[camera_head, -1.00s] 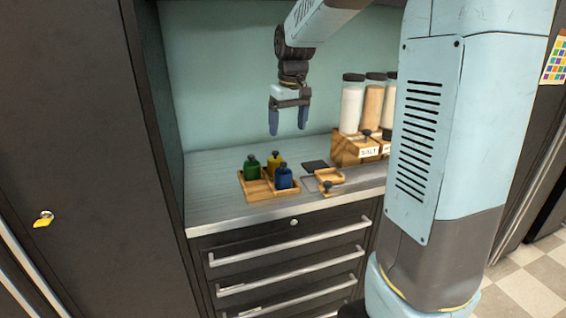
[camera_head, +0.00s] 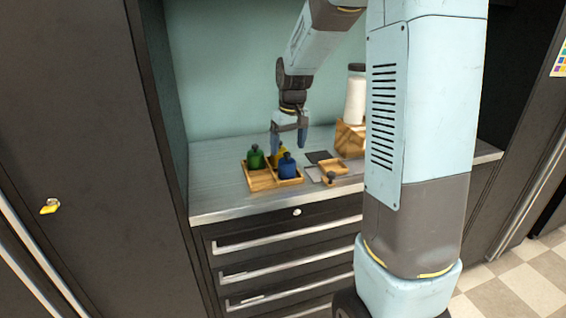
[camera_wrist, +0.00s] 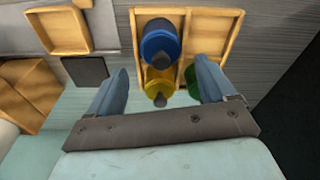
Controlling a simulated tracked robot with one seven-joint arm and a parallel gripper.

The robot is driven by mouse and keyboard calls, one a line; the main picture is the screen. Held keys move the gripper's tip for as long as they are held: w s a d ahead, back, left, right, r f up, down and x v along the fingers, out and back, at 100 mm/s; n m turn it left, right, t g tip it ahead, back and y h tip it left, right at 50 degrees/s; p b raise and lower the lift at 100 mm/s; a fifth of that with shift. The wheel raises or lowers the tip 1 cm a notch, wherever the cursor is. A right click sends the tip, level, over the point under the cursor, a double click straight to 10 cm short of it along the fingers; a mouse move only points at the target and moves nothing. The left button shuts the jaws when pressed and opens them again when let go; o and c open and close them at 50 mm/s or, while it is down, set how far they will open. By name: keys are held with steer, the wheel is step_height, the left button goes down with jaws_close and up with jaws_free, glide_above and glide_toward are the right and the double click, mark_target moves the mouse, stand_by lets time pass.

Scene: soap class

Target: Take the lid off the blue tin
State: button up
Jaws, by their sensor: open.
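The blue tin (camera_head: 287,167) stands upright in the front right part of a wooden tray (camera_head: 262,184), with a dark knob on its lid. In the wrist view the blue tin (camera_wrist: 160,42) shows from above, lid on. A yellow tin (camera_head: 277,153) stands behind it and a green tin (camera_head: 255,157) to its left. My gripper (camera_head: 289,143) is above the tray, fingers pointing down, behind and above the blue tin. In the wrist view my gripper (camera_wrist: 160,82) is open and empty, its fingers on either side of the yellow tin in the picture.
A small wooden tray (camera_head: 333,165) and a dark flat square (camera_head: 318,156) lie right of the tins. A wooden rack (camera_head: 350,139) with a tall jar (camera_head: 355,98) stands farther right. A dark cabinet (camera_head: 85,130) bounds the left. The counter's left part is clear.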

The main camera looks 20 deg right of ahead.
mark_target(287, 153)
steer(key=shift+w+a+f, duration=0.1)
steer(key=shift+f, duration=1.8)
steer(key=shift+c, duration=0.2)
steer(key=c, duration=1.1)
